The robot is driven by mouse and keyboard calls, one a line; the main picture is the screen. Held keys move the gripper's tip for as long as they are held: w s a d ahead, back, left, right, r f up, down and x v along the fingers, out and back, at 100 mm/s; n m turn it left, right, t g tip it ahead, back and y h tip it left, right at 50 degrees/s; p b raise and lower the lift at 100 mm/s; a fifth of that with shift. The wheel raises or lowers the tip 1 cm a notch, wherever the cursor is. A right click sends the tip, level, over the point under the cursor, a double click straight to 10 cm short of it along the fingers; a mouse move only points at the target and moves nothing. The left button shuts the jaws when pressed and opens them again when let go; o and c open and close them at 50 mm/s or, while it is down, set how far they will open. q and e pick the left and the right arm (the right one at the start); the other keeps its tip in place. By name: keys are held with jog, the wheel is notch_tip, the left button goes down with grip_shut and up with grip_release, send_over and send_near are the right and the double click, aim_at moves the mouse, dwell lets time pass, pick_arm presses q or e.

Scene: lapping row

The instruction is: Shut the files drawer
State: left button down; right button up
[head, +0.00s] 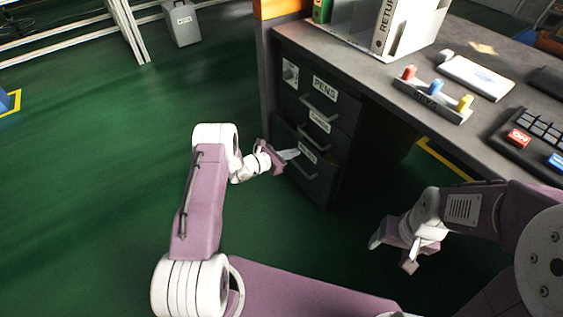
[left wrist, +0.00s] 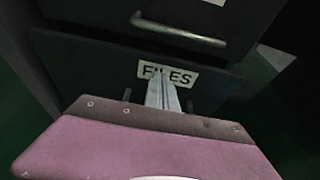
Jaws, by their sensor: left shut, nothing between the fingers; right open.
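The files drawer (head: 318,180) is the lowest of three dark drawers under the desk. Its front appears to stand a little forward of the drawers above. In the left wrist view its white FILES label (left wrist: 185,75) is straight ahead, partly covered by my fingers. My left gripper (head: 292,154) is shut and empty, with its fingertips (left wrist: 162,88) at the label; I cannot tell whether they touch the front. My right gripper (head: 392,256) is open and empty, low in front of the desk on the right, away from the drawers.
The PENS drawer (head: 318,95) and a middle drawer (head: 318,128) with bar handles are above. Green floor (head: 100,170) left of the drawers is clear.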

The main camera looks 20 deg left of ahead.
aim_at(305, 145)
pick_arm(q)
jog(key=shift+w+d+b, duration=0.45)
jog(key=shift+w+d, duration=0.25)
jog(key=shift+w, duration=0.15)
jog(key=shift+w+d+r, duration=0.1)
jog(key=shift+w+d, duration=0.1)
jog(key=shift+w, duration=0.05)
pick_arm(e)
jog(key=shift+f, duration=0.85)
pick_arm(q)
jog(key=shift+w+d, duration=0.25)
jog(key=x, duration=0.1)
jog(key=b+x, duration=0.2)
jog(key=x, duration=0.1)
jog(key=shift+w+r, duration=0.1)
jog(key=shift+r, duration=0.25)
jog(key=shift+w+r, duration=0.1)
jog(key=shift+r, duration=0.35)
pick_arm(e)
notch_tip(305, 145, down, 2)
jog(key=shift+s+f, duration=0.1)
